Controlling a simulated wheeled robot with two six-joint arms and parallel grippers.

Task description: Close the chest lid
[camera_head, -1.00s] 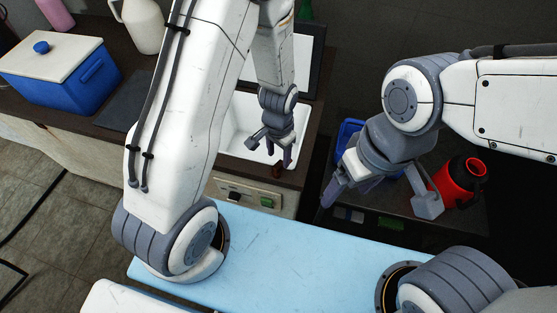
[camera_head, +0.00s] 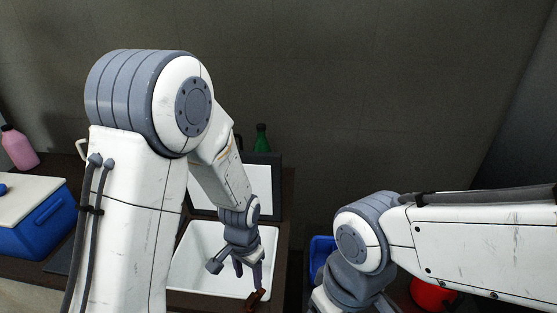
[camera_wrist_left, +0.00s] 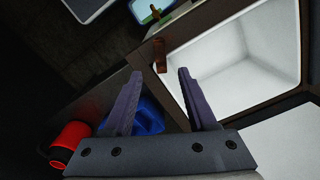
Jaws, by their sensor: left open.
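The chest (camera_head: 215,262) is an open white-lined box with a dark rim, and its white inside also shows in the wrist view (camera_wrist_left: 245,65). Its lid (camera_head: 265,182), white inside with a dark edge, stands raised at the back, partly hidden by my left arm. A small brown piece (camera_head: 256,300) is at the chest's front rim; it also shows in the wrist view (camera_wrist_left: 160,55). My left gripper (camera_head: 238,272) is open and empty above the chest opening near the front. In the wrist view nothing is between its fingers (camera_wrist_left: 160,74). My right gripper's fingers are cut off below the picture.
A blue cooler with a pale lid (camera_head: 45,225) and a pink bottle (camera_head: 18,148) stand at the left. A green bottle (camera_head: 261,137) is behind the lid. A blue bin (camera_head: 320,255) and a red jug (camera_head: 432,293) are right of the chest. A grey wall is behind.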

